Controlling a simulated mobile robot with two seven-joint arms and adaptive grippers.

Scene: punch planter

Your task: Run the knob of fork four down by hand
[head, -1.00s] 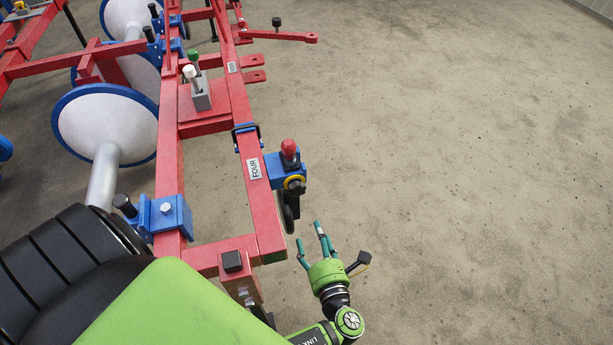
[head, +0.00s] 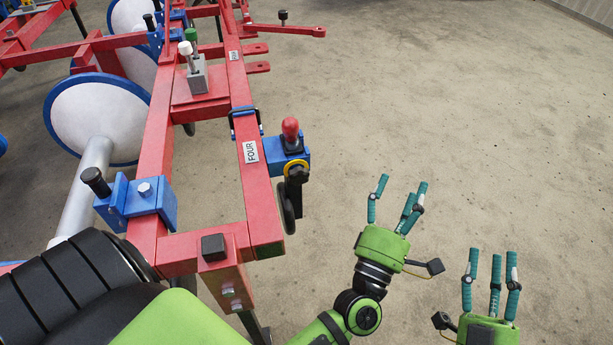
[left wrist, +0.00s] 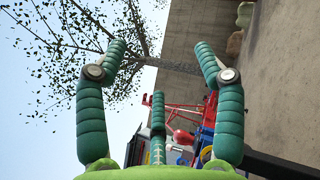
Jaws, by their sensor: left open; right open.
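Fork four is the blue block (head: 291,160) on the red beam, beside the white FOUR label (head: 251,152). A red knob (head: 290,129) stands upright on top of it, and a yellow ring (head: 296,168) shows below. My left gripper (head: 398,200) is open and empty, to the right of and nearer than the fork, apart from it. In the left wrist view its spread green fingers (left wrist: 160,95) show with nothing between them; the red knob (left wrist: 183,137) appears beyond, low in the picture. My right gripper (head: 491,285) is open and empty, at the lower right.
The red frame (head: 265,215) runs away from me on the left, with blue-rimmed white discs (head: 97,120) beside it. A grey block with a white-topped lever (head: 187,52) stands farther along. The concrete floor (head: 450,110) to the right is clear.

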